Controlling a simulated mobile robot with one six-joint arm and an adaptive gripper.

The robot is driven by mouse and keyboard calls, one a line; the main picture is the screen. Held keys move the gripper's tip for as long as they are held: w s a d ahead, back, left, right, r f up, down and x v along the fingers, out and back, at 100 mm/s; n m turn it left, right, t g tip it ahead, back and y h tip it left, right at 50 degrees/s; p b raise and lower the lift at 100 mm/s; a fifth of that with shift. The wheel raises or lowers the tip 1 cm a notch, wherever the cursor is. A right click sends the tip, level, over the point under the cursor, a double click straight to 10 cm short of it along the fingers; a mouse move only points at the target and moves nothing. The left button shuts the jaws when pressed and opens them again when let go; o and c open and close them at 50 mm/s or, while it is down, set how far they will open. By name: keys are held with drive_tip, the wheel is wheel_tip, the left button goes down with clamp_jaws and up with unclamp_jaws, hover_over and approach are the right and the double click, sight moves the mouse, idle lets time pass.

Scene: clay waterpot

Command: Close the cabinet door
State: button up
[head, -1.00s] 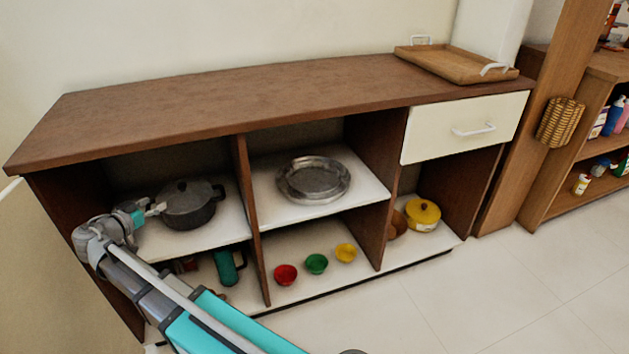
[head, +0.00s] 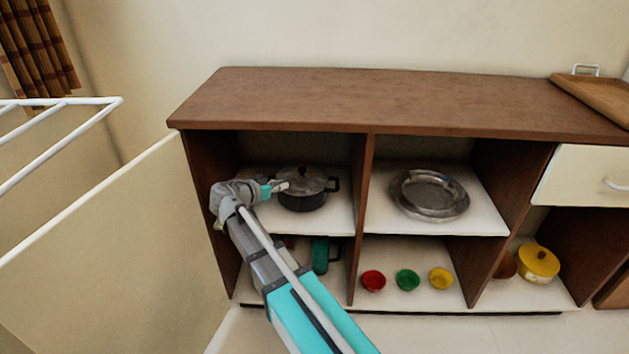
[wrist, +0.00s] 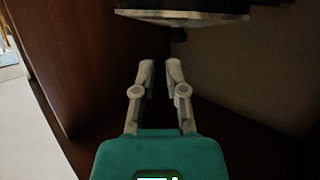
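The cabinet door (head: 120,240) is a cream panel that stands swung open at the left of the cabinet (head: 370,95) in the head view. It meets the cabinet's left front edge, and its lower part runs out of the picture. My gripper (head: 283,187) is inside the upper left compartment, beside a dark lidded pot (head: 305,190), apart from the door. In the wrist view my gripper (wrist: 160,68) is empty, with a narrow gap between its fingertips. I cannot tell whether it touches the pot.
A metal plate (head: 430,195) lies in the upper middle compartment. Red (head: 373,281), green (head: 407,281) and yellow (head: 441,279) bowls stand below it. A white rack (head: 75,125) extends above the door at the left. Floor at the lower right is clear.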

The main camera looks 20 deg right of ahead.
drive_tip(key=s+d+f+n+g+y, duration=0.1)
drive_tip(key=s+d+f, duration=0.1)
drive_tip(key=s, duration=0.1)
drive_tip(key=s+d+f+n+g+y+p, duration=0.1)
drive_tip(key=s+d+f+g+y, duration=0.1)
drive_tip(key=s+d, duration=0.1)
drive_tip(key=s+d+f+n+g+y+p, duration=0.1)
drive_tip(key=s+d+f+n, duration=0.1)
drive_tip(key=s, duration=0.1)
drive_tip(key=shift+s+d+g+y, duration=0.15)
drive_tip(key=shift+s+g+y, duration=0.15)
drive_tip(key=shift+s, duration=0.05)
clamp_jaws()
drive_tip(key=s+f+n+g+y+p, duration=0.2)
drive_tip(key=s+n+y, duration=0.5)
drive_tip(key=s, duration=0.5)
drive_tip(key=shift+a+g+y+p, duration=0.45)
drive_tip(key=shift+g+y+p, duration=0.05)
drive_tip(key=shift+p, duration=0.05)
drive_tip(key=shift+a, duration=0.15)
